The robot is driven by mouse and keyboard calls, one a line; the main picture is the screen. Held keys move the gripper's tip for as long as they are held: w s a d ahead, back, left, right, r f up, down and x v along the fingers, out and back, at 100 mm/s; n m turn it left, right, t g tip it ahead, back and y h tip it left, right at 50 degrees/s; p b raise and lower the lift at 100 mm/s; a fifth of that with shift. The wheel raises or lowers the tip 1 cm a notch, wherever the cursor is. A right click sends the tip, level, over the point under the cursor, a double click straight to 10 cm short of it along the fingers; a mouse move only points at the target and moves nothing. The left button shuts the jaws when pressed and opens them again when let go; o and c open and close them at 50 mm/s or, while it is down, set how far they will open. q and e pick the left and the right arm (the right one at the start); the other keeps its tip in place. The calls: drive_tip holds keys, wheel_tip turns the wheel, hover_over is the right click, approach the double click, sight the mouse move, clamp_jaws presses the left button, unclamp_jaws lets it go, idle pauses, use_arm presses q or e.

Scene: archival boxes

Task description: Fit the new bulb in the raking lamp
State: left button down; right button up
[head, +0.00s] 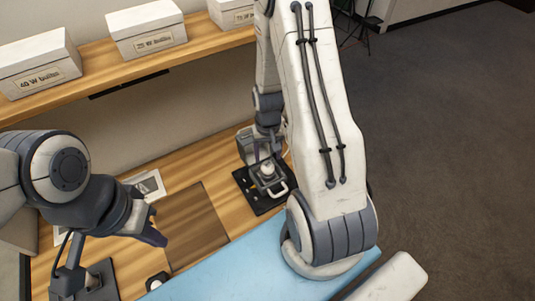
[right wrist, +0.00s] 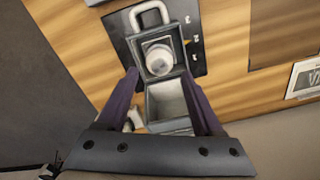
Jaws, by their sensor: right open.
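The raking lamp (head: 262,172) stands on a black base plate (head: 244,186) on the wooden desk. In the right wrist view its grey housing (right wrist: 168,100) shows as two open square parts. A white round bulb (right wrist: 159,60) sits in the upper part; the lower part looks empty. A white handle (right wrist: 150,14) lies beyond. My right gripper (right wrist: 165,82) is open, its purple fingers on either side of the housing; contact is unclear. My left gripper (head: 155,226) hangs over the desk at the left, with nothing visible in it. A small white-topped object (head: 157,280) stands near the front edge.
White boxes stand on the raised shelf, one labelled 40 W (head: 40,76), another (head: 147,38) beside it. A photograph (head: 148,185) and a brown panel (head: 196,226) lie on the desk. A blue surface (head: 225,275) is in front.

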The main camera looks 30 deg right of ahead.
drive_tip(key=shift+r+p, duration=0.9)
drive_tip(key=shift+r, duration=0.45)
drive_tip(key=shift+a, duration=0.1)
drive_tip(key=s+a+r+n+b, duration=0.2)
drive_tip(key=a+r+n, duration=0.15)
drive_tip(key=a, duration=0.45)
drive_tip(key=s+a+r+n+b, duration=0.25)
drive_tip(key=a+r, duration=0.25)
drive_tip(key=a, duration=0.3)
drive_tip(key=s+a+r+n+b, duration=0.1)
drive_tip(key=s+a+n, duration=0.1)
drive_tip(key=s, duration=0.2)
drive_tip(key=s+a+r+n+b, duration=0.1)
drive_tip(key=s+a+r+n, duration=0.1)
drive_tip(key=s+a, duration=0.1)
drive_tip(key=s+a+r+n+y+b, duration=0.1)
drive_tip(key=s+a+r+n, duration=0.1)
drive_tip(key=s, duration=0.3)
drive_tip(key=shift+s+a, duration=0.35)
drive_tip(key=shift+a, duration=0.05)
